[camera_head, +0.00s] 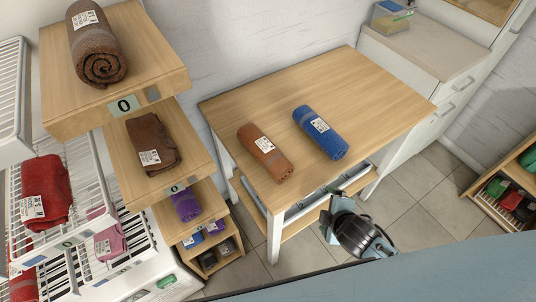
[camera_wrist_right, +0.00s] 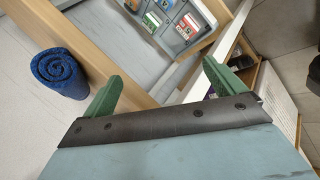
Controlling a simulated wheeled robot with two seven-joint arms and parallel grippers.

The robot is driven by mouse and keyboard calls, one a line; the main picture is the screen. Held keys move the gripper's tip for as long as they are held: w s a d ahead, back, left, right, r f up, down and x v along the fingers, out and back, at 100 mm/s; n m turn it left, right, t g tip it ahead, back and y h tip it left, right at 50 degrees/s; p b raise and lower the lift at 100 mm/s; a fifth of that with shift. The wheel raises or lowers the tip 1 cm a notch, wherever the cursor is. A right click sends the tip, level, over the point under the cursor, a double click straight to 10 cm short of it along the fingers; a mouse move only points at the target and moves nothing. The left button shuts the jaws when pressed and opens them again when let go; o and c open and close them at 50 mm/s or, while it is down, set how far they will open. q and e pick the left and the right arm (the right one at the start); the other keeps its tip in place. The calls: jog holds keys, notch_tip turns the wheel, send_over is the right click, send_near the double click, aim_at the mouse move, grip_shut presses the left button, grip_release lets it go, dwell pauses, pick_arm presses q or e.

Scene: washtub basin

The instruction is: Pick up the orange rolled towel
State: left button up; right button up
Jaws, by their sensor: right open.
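The orange rolled towel (camera_head: 265,152), brownish orange with a white label, lies on the wooden table (camera_head: 365,85) near its front left edge. A blue rolled towel (camera_head: 320,133) lies to its right, apart from it, and shows at the left of the right wrist view (camera_wrist_right: 60,72). My right gripper (camera_head: 340,212) is in front of and below the table's front edge, right of the orange towel and apart from it. In the right wrist view its green fingers (camera_wrist_right: 163,78) are spread with nothing between them. The orange towel does not show there. My left gripper is not in view.
A wooden shelf stand (camera_head: 62,112) at the left holds a brown rolled towel (camera_head: 96,45) and other towels. White wire racks with red towels stand further left. A counter (camera_head: 420,48) is behind right. The table top around both rolls is mostly clear.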

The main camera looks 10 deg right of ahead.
aim_at(288, 170)
jog(key=w+a+r+n+t+y+b, duration=0.1)
jog(key=w+a+r+n+t+y, duration=0.1)
jog(key=r+n, duration=0.5)
jog(key=w+a+r+n+t+y+b, duration=0.1)
jog(key=w+a+r+n+t+y, duration=0.15)
jog(key=r+n, duration=0.45)
jog(key=w+a+f+n, duration=0.1)
jog(key=w+f+n, duration=0.1)
jog(key=n, duration=0.1)
jog(key=w+a+f+n+y, duration=0.1)
jog(key=w+a+f+n, duration=0.1)
jog(key=n, duration=0.2)
jog(key=w+a+f+n+y, duration=0.1)
jog(key=w+f+n, duration=0.1)
jog(key=n, duration=0.2)
jog(key=shift+a+f+g+y, duration=0.25)
jog(key=shift+f, duration=0.05)
jog(key=b+x, duration=0.1)
jog(key=x, duration=0.4)
jog(key=shift+w, duration=0.1)
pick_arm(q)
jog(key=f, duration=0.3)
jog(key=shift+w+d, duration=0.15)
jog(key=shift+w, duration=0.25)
pick_arm(e)
jog(key=shift+d, duration=0.1)
jog(key=c, duration=1.1)
